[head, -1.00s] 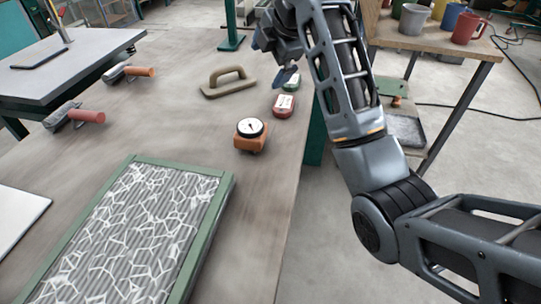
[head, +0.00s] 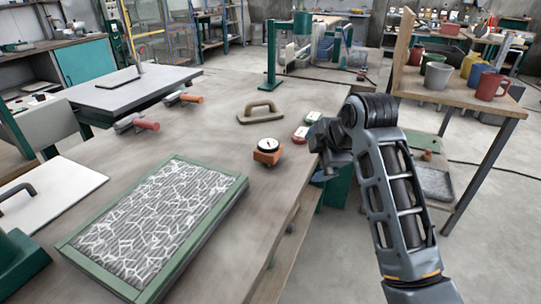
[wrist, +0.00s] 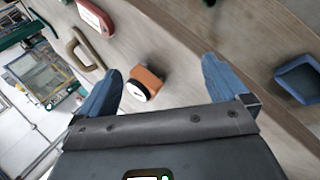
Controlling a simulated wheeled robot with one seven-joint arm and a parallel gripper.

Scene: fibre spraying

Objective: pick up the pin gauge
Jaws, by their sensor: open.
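The pin gauge, an orange block with a round white dial (head: 268,152), stands on the workbench near its right edge. In the wrist view the gauge (wrist: 147,80) shows between my two blue fingers, nearer the left one, with its dial face toward my wrist. My gripper (wrist: 160,70) is open and empty, apart from the gauge. In the head view the dark end of my arm (head: 323,158) is over the bench's right edge, to the right of the gauge; its fingers are hard to make out there.
A green-framed panel with white fibres (head: 160,218) lies in front. A beige-handled float (head: 260,112), a red labelled piece (head: 299,135) and a green one (head: 313,117) lie behind the gauge. Red-handled (head: 147,125) and orange-handled (head: 190,98) tools lie left. Mugs stand on a side table (head: 450,92).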

